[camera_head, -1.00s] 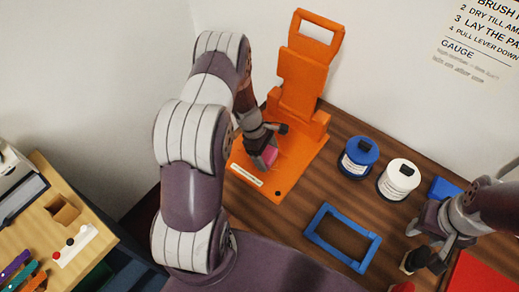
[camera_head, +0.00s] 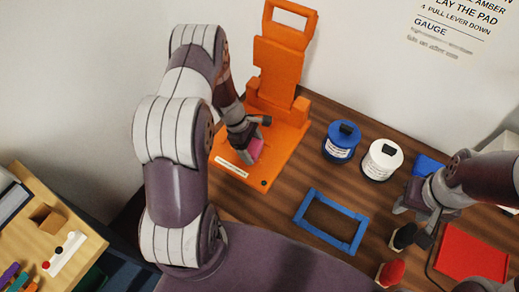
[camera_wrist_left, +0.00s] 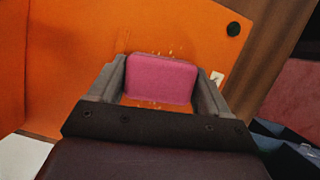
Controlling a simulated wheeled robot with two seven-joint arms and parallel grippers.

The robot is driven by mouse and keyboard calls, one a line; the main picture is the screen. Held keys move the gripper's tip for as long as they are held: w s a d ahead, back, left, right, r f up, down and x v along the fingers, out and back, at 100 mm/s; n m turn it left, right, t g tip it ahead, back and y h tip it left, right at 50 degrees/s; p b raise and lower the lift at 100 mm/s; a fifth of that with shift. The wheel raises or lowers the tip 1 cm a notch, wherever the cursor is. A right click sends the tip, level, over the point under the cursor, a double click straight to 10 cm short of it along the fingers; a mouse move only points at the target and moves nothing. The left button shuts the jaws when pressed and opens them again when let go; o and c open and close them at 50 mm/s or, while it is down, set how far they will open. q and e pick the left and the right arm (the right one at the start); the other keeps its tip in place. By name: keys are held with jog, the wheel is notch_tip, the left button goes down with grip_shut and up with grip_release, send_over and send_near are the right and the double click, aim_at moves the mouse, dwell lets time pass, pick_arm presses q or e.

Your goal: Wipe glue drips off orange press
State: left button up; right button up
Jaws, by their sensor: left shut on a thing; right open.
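The orange press (camera_head: 285,75) stands at the back of the wooden counter, its base plate reaching forward. My left gripper (camera_head: 250,146) is over the base plate, shut on a pink sponge (camera_head: 256,150). In the left wrist view the pink sponge (camera_wrist_left: 160,79) sits between both fingers, at or just above the orange base plate (camera_wrist_left: 75,60); I cannot tell if it touches. Small pale amber glue drips (camera_wrist_left: 172,50) show by the sponge's far edge, with faint specks near its lower edge. My right gripper (camera_head: 415,222) is open at the right, well away from the press.
A blue jar (camera_head: 342,141) and a white jar (camera_head: 382,160) stand right of the press. A blue frame (camera_head: 311,239) lies in front of them. A black-topped item (camera_head: 403,237), a red-topped item (camera_head: 390,272) and a red sheet (camera_head: 470,252) are near my right gripper.

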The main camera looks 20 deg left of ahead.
pick_arm(q)
jog(key=shift+w+a+f, duration=0.1)
jog(key=shift+w+a, duration=0.05)
jog(key=shift+a, duration=0.95)
jog(key=shift+w+a+f, duration=0.1)
jog(key=shift+w+a, duration=0.05)
jog(key=shift+a, duration=0.9)
jog(key=shift+w+a+f+b, duration=0.1)
jog(key=shift+a+b, duration=0.15)
jog(key=shift+a, duration=0.5)
jog(key=shift+w+a+f+b, duration=0.1)
jog(key=shift+a+b, duration=0.1)
jog(key=shift+a, duration=0.55)
jog(key=shift+a+r, duration=0.15)
jog(key=shift+a, duration=0.1)
jog(key=shift+r, duration=0.1)
jog(key=shift+w+d, duration=0.1)
jog(key=shift+d, duration=0.05)
